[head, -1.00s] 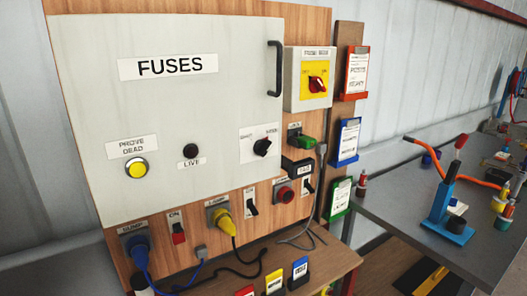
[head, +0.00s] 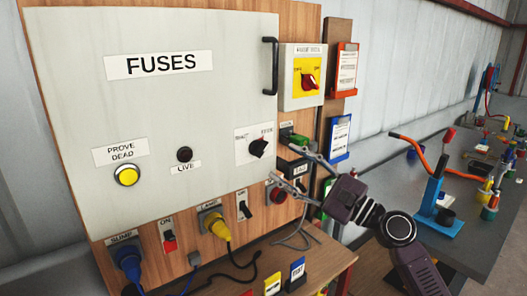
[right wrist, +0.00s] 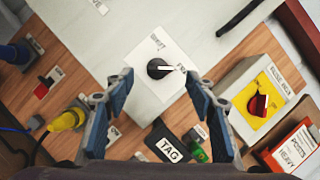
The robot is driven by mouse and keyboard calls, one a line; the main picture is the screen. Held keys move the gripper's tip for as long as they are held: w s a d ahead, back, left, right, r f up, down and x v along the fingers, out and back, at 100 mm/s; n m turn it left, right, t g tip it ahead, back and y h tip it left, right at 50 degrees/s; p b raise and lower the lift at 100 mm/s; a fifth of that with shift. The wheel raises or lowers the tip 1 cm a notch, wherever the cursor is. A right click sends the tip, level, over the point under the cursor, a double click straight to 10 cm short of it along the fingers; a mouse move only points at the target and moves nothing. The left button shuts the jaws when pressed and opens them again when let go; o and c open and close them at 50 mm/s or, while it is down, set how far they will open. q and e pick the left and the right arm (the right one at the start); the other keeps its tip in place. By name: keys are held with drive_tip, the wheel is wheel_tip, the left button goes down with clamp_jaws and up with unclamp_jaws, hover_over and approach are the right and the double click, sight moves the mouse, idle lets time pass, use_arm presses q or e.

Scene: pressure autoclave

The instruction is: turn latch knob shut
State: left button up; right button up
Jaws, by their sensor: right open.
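The latch knob (head: 258,147) is a small black knob on a white label plate near the lower right of the white FUSES door (head: 215,100). In the right wrist view the knob (right wrist: 157,68) shows a white pointer line aimed to the right. My right gripper (head: 281,161) is open, just right of and below the knob in the head view. In the right wrist view its two blue-grey fingers stand apart on either side of the knob, not seen touching it. The label words are too blurred to read surely. My left gripper is not in view.
The door handle (head: 271,66) is black. Plugs and switches line the wooden board below. A bench with a blue stand (head: 433,195) is at right.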

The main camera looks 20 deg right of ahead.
sight(264, 150)
drive_tip(key=p+x, duration=0.2)
drive_tip(key=x, duration=0.4)
drive_tip(key=shift+w+p, duration=0.25)
drive_tip(key=shift+p, duration=0.05)
drive_tip(key=shift+w+a, duration=0.25)
drive_tip(key=shift+w, duration=0.05)
drive_tip(key=shift+c, duration=0.2)
drive_tip(key=c, duration=1.1)
